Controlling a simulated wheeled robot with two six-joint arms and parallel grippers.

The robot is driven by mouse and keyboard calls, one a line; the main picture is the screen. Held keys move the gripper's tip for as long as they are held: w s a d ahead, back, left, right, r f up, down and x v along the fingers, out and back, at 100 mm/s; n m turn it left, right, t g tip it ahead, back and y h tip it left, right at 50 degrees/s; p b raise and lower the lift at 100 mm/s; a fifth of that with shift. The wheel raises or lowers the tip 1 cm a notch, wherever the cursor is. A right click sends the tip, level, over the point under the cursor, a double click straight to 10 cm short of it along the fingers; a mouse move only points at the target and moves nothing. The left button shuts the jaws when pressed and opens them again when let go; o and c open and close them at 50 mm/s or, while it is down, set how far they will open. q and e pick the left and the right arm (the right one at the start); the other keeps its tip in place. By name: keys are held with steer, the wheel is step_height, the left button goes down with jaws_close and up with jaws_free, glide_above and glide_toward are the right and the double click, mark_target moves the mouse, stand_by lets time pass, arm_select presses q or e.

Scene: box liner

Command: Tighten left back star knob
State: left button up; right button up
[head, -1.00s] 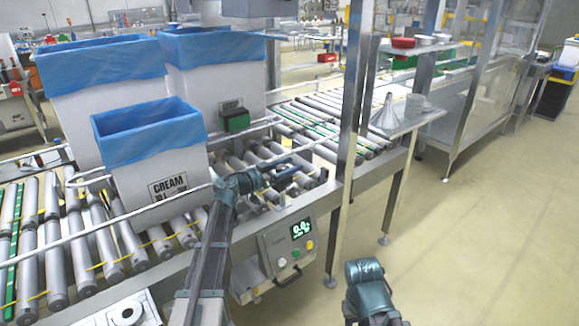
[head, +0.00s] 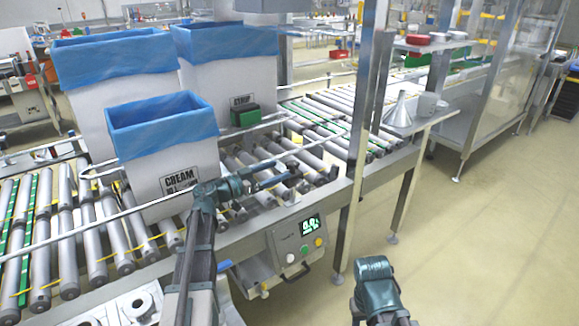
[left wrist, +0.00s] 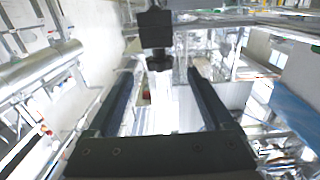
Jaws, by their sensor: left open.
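In the head view my left gripper (head: 278,180) reaches right over the near rail of the roller conveyor, beside the small lined box marked CREAM (head: 178,180). The knob is too small to pick out in the head view. My right arm shows at the bottom, its fingers out of sight.
Two larger blue-lined boxes stand behind, the left one (head: 95,125) and the right one (head: 215,95). A guide rail (head: 75,232) runs along the rollers. A control box (head: 300,240) with a lit display hangs at the near side. The floor to the right is clear.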

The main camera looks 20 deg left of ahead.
arm_select(q)
steer(key=shift+v, duration=2)
